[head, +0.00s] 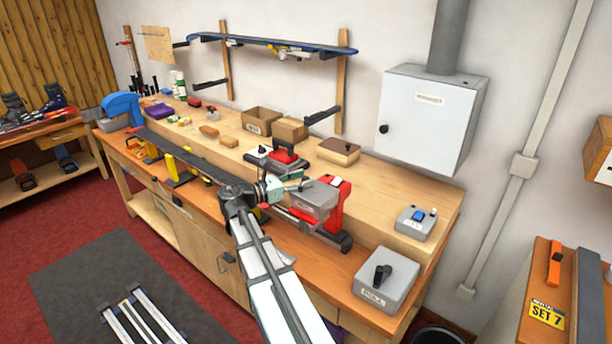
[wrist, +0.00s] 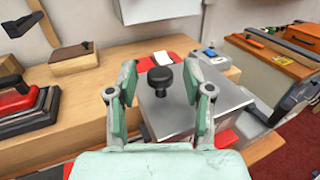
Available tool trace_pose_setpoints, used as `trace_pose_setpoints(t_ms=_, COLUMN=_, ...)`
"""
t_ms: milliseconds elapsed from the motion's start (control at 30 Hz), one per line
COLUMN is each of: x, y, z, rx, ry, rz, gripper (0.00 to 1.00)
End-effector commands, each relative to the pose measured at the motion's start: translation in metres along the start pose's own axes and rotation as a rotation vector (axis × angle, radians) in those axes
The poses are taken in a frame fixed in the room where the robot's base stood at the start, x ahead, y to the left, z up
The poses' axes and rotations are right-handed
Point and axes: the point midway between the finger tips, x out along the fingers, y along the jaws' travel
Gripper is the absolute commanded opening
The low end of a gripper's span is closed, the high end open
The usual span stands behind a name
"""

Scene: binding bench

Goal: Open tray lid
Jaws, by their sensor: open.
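A grey metal tray lid (wrist: 188,112) with a round black knob (wrist: 161,80) lies in front of my gripper (wrist: 160,88) in the wrist view. The gripper is open, with one pale green finger on each side of the knob as seen there; I cannot tell whether either touches it. In the head view my gripper (head: 292,187) is at the left side of the grey tray (head: 318,199), which sits within a red machine (head: 338,213). The lid looks closed. The knob is hard to make out in the head view.
A second grey box (head: 386,281) with a black handle stands at the bench's right front. A grey switch box (head: 415,222) is behind it. A brown-topped wooden block (head: 338,151) and cardboard boxes (head: 262,120) stand at the back. The upper bench top is mostly clear right of the block.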

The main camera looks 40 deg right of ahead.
Motion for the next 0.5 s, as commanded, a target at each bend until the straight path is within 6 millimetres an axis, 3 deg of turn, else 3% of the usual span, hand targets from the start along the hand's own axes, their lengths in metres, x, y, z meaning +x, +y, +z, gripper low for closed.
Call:
trace_pose_setpoints(t_ms=200, x=0.015, y=0.000, z=0.000, rx=-0.001, ry=0.000, rz=0.000, gripper=0.51)
trace_pose_setpoints(t_ms=500, x=0.016, y=0.000, z=-0.001, rx=-0.001, ry=0.000, rz=0.000, gripper=0.51)
